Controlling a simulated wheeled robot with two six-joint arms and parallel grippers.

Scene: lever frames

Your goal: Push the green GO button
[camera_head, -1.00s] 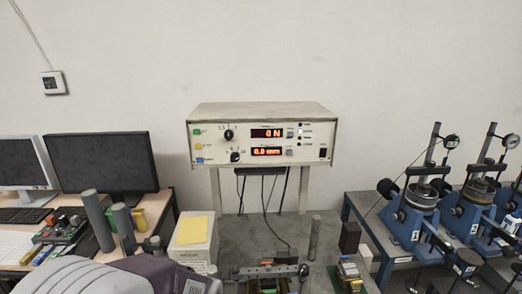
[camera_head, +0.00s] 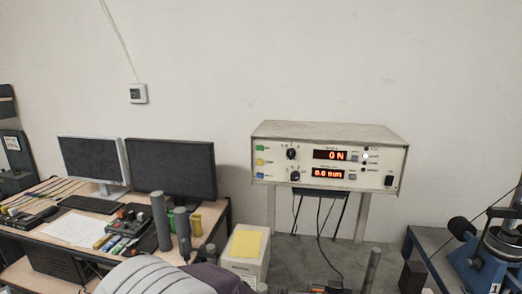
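The control box (camera_head: 385,139) is a cream-coloured instrument on a stand against the wall, right of centre in the head view. A small green button (camera_head: 260,149) sits at the upper left of its front panel, above a yellow button (camera_head: 260,162) and a blue button (camera_head: 259,175). Its label is too small to read. Neither of my grippers shows in the view, and nothing covers the green button.
A desk with two monitors (camera_head: 171,170) stands at the left. A white box with a yellow pad (camera_head: 246,243) and grey cylinders (camera_head: 161,221) stand at the lower middle. A blue machine (camera_head: 478,265) is at the lower right. The space in front of the panel looks clear.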

